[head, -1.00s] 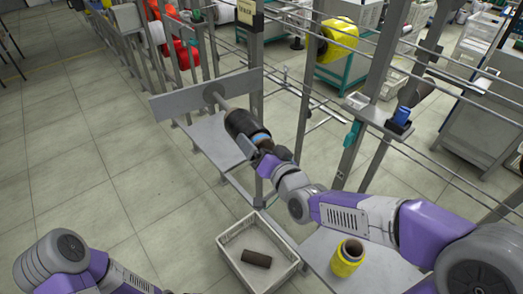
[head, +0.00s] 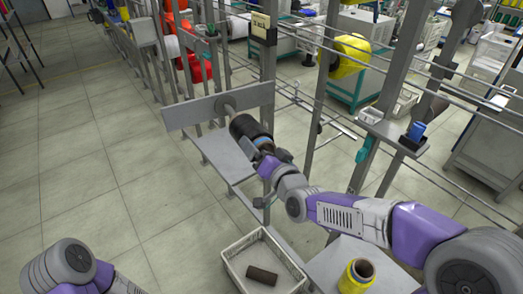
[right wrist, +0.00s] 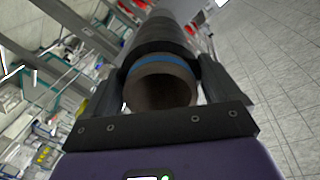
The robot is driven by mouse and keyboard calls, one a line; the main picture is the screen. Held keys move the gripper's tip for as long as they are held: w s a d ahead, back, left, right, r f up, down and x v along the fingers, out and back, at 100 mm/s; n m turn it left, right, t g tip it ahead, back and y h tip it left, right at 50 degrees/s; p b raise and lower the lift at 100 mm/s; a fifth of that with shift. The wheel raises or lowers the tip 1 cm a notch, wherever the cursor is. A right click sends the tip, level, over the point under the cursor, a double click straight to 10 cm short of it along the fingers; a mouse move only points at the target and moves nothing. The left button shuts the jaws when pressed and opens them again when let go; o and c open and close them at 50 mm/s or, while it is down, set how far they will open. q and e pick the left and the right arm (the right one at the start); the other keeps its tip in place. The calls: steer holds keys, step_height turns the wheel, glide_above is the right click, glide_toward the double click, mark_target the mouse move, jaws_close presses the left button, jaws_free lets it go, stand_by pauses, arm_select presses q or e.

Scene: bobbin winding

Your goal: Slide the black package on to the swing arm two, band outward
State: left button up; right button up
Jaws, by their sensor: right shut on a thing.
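The black package (head: 249,130) is around the swing arm (head: 229,109), whose bare metal rod shows between the package and a grey plate (head: 205,110). My right gripper (head: 265,147) is shut on the package's outer end. In the right wrist view, the black package (right wrist: 158,38) lies between the two fingers. Its blue band (right wrist: 163,61) and brown tube end (right wrist: 160,90) face my gripper, away from the plate. The rod inside the package is hidden. My left arm shows at the lower left; its gripper is out of the picture.
A white crate (head: 233,272) with a brown tube (head: 262,275) stands below my right arm. A yellow package (head: 357,277) stands on a grey surface beside it. Frame posts and horizontal rails stand close to the right. Open floor lies at left.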

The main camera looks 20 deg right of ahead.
steer(key=shift+w+a+f+b, duration=0.1)
steer(key=shift+w+a+b, duration=0.1)
steer(key=shift+w, duration=0.5)
steer(key=shift+w+a+f+b, duration=0.1)
steer(key=shift+w+b, duration=0.05)
steer(key=shift+w, duration=0.6)
steer(key=shift+w+a+b, duration=0.1)
steer(key=shift+w+b, duration=0.1)
steer(key=shift+w, duration=0.5)
steer(key=shift+w+a, duration=0.15)
steer(key=shift+w, duration=0.65)
steer(key=shift+w+a+f, duration=0.15)
steer(key=shift+w+a, duration=0.05)
steer(key=shift+w, duration=0.9)
steer(key=shift+w+a+f, duration=0.1)
steer(key=shift+w+a, duration=0.1)
steer(key=shift+w, duration=0.85)
steer(key=shift+f+b, duration=0.45)
steer(key=shift+b, duration=0.45)
steer(key=o, duration=1.4)
steer(key=shift+s, duration=0.1)
